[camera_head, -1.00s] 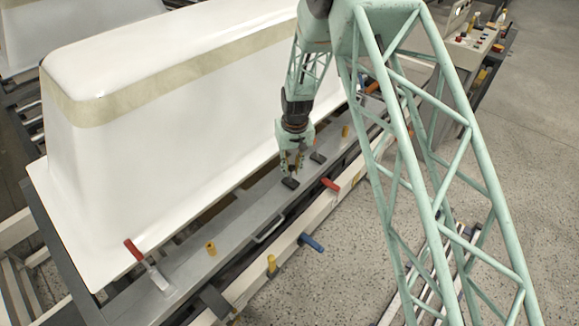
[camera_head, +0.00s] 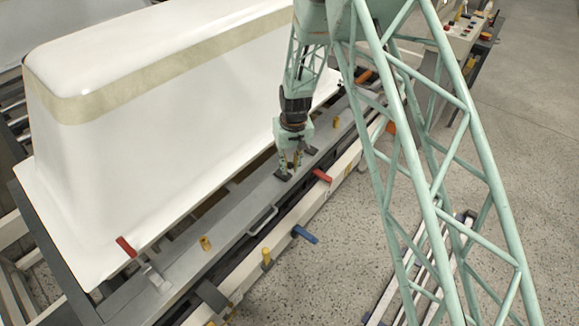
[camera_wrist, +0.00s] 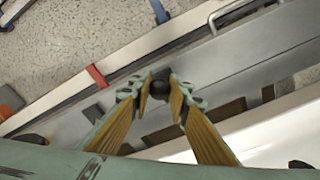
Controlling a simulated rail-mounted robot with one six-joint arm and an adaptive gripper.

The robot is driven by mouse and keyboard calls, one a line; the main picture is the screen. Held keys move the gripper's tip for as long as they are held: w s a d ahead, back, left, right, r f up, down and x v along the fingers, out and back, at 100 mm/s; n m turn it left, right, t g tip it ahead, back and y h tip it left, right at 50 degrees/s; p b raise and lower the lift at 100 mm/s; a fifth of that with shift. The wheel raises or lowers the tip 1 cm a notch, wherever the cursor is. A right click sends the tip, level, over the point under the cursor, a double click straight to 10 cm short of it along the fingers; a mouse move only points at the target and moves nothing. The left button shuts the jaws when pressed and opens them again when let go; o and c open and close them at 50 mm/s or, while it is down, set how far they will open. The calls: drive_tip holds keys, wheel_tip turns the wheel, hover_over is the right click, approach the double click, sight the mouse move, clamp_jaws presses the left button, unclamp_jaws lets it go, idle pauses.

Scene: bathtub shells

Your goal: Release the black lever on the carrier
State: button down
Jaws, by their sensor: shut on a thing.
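A small black lever (camera_head: 283,176) sits on the grey side rail of the carrier (camera_head: 225,222), beside the white tub shell. My gripper (camera_head: 290,170) points down at the lever from above. In the wrist view, my gripper (camera_wrist: 162,92) has its two yellow-lined fingers closed around a dark piece (camera_wrist: 160,84), the black lever. The fingers hide part of the lever, so its exact angle is hard to tell.
A red handle (camera_head: 321,176) and a blue handle (camera_head: 305,234) lie along the outer rail. A red-handled clamp (camera_head: 127,247) and a yellow peg (camera_head: 205,243) stand to the left. The white tub shell (camera_head: 160,130) rises close behind my gripper.

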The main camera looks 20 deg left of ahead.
drive_tip(key=c, duration=2.4)
unclamp_jaws()
drive_tip(key=shift+d+f, duration=0.1)
drive_tip(key=shift+d, duration=0.05)
drive_tip(key=shift+r, duration=0.8)
drive_tip(key=shift+s+d+r, duration=0.1)
drive_tip(key=shift+s+r, duration=0.05)
drive_tip(key=shift+r, duration=1.6)
drive_tip(key=shift+s+d+r, duration=0.15)
drive_tip(key=shift+r, duration=1.55)
drive_tip(key=shift+s+d+r, duration=0.1)
drive_tip(key=shift+s+r, duration=0.05)
drive_tip(key=shift+r, duration=1.6)
